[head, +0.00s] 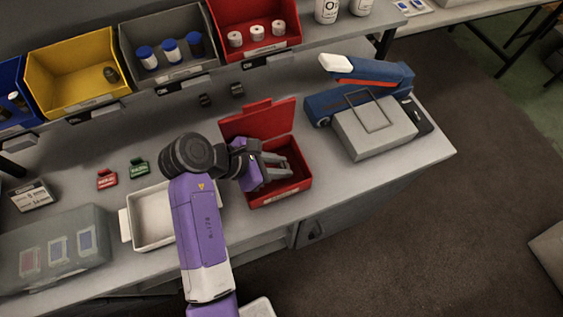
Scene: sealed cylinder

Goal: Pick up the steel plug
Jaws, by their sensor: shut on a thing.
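My gripper (277,170) is at the end of my purple arm, over the open red box (280,198) on the bench. Its grey fingers point to the right, above the box's inside. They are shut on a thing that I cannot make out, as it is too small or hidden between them. I cannot pick out the steel plug for certain.
A white tray (152,228) stands left of the red box, partly behind my arm. A blue and grey device (375,125) stands to the right. Bins with blue-capped jars (170,50) and white rolls (257,32) line the back. Small red (107,179) and green (139,167) pieces lie left.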

